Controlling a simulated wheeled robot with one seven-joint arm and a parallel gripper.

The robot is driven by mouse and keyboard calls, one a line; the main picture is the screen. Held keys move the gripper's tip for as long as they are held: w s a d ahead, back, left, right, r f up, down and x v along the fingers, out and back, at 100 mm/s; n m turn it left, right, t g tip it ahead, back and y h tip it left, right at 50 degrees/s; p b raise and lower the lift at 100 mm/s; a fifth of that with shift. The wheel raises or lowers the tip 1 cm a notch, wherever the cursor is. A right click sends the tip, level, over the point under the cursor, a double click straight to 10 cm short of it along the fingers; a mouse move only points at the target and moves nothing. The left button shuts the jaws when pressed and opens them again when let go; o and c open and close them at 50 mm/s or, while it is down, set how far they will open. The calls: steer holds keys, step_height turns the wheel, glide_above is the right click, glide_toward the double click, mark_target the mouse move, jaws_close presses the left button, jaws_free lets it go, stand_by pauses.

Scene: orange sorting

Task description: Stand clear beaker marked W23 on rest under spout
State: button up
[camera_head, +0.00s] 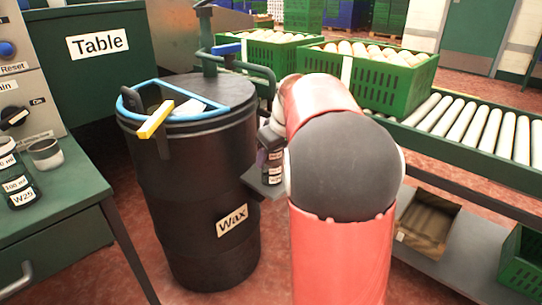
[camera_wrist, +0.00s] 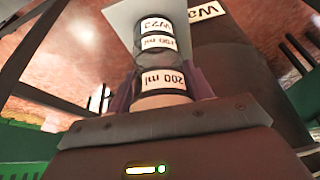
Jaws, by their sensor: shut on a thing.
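A clear beaker with black-on-white labels (camera_wrist: 157,62) is between the fingers of my gripper (camera_wrist: 165,82) in the wrist view. In the head view the held beaker (camera_head: 272,162) shows beside the black Wax drum (camera_head: 190,190), partly hidden by my arm. A flat grey plate, seemingly the rest (camera_head: 266,187), is just below the beaker and also shows beyond its far end in the wrist view (camera_wrist: 118,17). I cannot tell whether they touch. The spout cannot be made out.
Another labelled beaker, W25 (camera_head: 20,190), and a grey cup (camera_head: 45,153) stand on the green table (camera_head: 60,190) at left. A yellow bar (camera_head: 156,119) lies across the drum's blue rim. Green crates (camera_head: 375,78) sit on the roller conveyor (camera_head: 480,125) at right.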

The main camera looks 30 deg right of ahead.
steer(key=shift+f, duration=0.2)
steer(key=o, duration=1)
steer(key=shift+r, duration=0.1)
steer(key=shift+s+r, duration=0.1)
steer(key=shift+r, duration=0.3)
steer(key=p+v, duration=0.3)
steer(key=v, duration=0.8)
steer(key=s+a+f+m, duration=0.1)
steer(key=s+a+f, duration=0.2)
steer(key=s+a, duration=0.2)
steer(key=s+a+f+m, duration=0.1)
steer(key=s+a+f, duration=0.3)
steer(key=s, duration=0.6)
steer(key=s+a+f+m+t+h, duration=0.1)
steer(key=s+a+f, duration=0.2)
steer(key=s+a, duration=0.4)
steer(key=shift+s+a+f, duration=0.35)
steer(key=shift+f, duration=0.05)
